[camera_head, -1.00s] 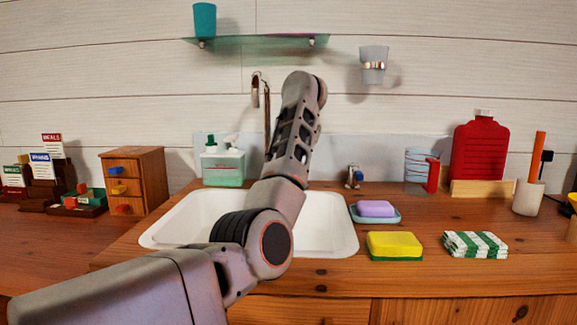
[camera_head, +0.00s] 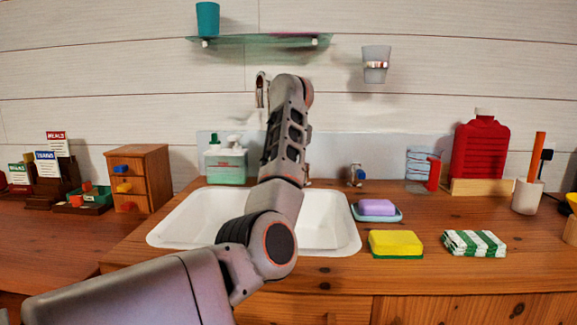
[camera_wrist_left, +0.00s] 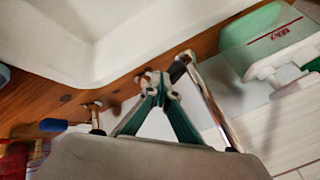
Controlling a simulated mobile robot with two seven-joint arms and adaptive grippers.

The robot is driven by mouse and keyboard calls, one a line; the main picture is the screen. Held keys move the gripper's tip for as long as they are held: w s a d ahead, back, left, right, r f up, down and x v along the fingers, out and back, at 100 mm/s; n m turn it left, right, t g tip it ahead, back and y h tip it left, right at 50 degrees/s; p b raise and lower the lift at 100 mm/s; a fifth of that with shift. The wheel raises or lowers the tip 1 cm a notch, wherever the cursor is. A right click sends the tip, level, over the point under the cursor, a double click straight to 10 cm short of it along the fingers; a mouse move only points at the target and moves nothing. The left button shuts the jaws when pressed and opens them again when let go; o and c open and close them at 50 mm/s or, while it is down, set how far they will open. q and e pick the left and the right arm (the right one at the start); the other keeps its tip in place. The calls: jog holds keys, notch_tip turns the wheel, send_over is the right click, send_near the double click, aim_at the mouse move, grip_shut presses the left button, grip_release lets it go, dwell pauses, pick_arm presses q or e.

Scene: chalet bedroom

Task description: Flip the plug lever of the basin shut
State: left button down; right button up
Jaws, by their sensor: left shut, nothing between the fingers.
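The white basin (camera_head: 185,222) is set in the wooden counter behind my left arm; its rim (camera_wrist_left: 110,70) fills the upper left of the wrist view. A small blue-tipped metal fitting (camera_head: 356,174), which looks like the plug lever, stands behind the basin's right back corner. Its blue tip (camera_wrist_left: 53,125) shows at the left of the wrist view. My left gripper (camera_wrist_left: 159,88) is shut and empty behind the basin's back rim, beside the chrome tap (camera_wrist_left: 212,105) and apart from the blue tip. In the head view my arm hides its fingers. My right gripper is not in view.
A soap dispenser (camera_head: 225,163) stands behind the basin's left side. A purple soap on a dish (camera_head: 376,209), a yellow sponge (camera_head: 395,243) and a striped cloth (camera_head: 474,243) lie right of the basin. A glass shelf (camera_head: 260,41) hangs above.

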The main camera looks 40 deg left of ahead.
pick_arm(q)
jog(key=v, duration=1.2)
dwell(0.3)
